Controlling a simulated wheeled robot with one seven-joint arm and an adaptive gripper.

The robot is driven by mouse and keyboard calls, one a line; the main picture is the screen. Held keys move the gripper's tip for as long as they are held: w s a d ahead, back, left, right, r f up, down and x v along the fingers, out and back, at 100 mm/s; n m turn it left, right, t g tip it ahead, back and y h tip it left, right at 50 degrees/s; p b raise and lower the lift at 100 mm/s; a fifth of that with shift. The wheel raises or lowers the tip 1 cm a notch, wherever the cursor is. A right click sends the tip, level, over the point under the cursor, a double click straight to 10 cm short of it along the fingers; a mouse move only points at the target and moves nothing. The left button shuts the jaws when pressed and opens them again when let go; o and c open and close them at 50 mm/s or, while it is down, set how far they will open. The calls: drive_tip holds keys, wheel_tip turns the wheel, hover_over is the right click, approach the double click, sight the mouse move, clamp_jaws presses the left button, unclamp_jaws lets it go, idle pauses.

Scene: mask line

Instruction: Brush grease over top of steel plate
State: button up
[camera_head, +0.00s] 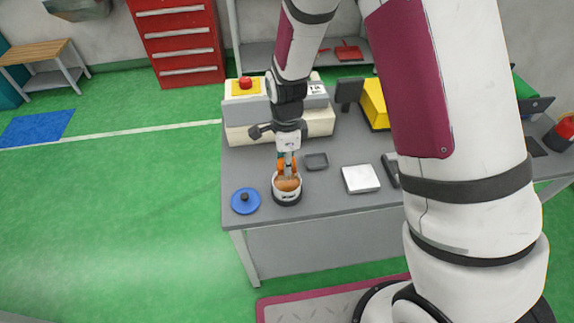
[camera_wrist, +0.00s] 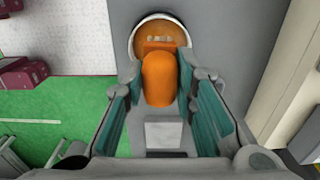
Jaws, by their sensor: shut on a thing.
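My gripper (camera_head: 286,158) points down over the left part of the grey workbench, shut on an orange-handled brush (camera_wrist: 160,78). The handle stands between the teal finger pads in the wrist view. The brush is over a round grease pot (camera_head: 287,199) with orange-brown contents; the pot also shows in the wrist view (camera_wrist: 134,38). The bristle end is hard to make out, and I cannot tell how deep it reaches. A pale square plate (camera_head: 361,179), apparently the steel plate, lies flat to the right of the pot, apart from my gripper.
A blue lid (camera_head: 245,202) with a dark knob lies left of the pot. A small dark tray (camera_head: 316,161) sits between pot and plate. A cream machine (camera_head: 244,116) with a red button stands behind. A yellow box (camera_head: 374,104) stands at the back right.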

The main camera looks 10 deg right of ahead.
drive_tip(key=shift+r+p, duration=0.75)
drive_tip(key=shift+r, duration=1.2)
